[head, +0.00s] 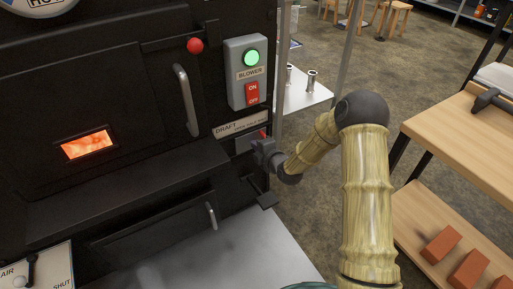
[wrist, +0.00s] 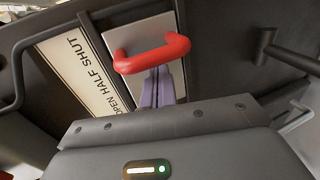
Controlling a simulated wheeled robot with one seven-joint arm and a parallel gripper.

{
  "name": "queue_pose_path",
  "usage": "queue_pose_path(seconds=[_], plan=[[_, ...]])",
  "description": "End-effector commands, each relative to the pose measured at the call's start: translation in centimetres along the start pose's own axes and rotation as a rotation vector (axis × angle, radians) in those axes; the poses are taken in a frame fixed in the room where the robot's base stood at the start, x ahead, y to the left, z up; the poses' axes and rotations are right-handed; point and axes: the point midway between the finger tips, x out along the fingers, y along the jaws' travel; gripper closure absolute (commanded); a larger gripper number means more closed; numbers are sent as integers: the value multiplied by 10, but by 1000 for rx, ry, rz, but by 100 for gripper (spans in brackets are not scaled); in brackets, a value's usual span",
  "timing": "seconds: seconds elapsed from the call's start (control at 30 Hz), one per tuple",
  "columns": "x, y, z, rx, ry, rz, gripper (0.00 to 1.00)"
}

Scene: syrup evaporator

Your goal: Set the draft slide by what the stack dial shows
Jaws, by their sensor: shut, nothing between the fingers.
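The draft slide has a red handle (head: 263,133) at the right of the dark firebox front; the handle (wrist: 150,53) fills the upper middle of the wrist view. Its label plate (head: 240,125) reads DRAFT; in the wrist view the plate (wrist: 88,68) reads OPEN, HALF, SHUT. I cannot tell which mark the slide stands at. My gripper (head: 262,148) is at the handle, its fingers (wrist: 158,85) shut and empty just below the red bar. I cannot tell whether they touch it. The stack dial (head: 38,5) is cut off at the top left; its needle is out of view.
A blower box (head: 248,72) with a lit green lamp and red switch is above the slide. A red ball knob (head: 195,46) and a door handle (head: 186,100) are to its left. A wooden bench (head: 470,135) with bricks (head: 441,246) below stands at right.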

Motion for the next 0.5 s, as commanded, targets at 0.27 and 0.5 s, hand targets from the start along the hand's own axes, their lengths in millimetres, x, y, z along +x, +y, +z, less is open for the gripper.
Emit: queue_pose_path(seconds=[0.27,0.5], plan=[[2,0,0,0,0,0,100],[2,1,4,-1,-1,2,100]])
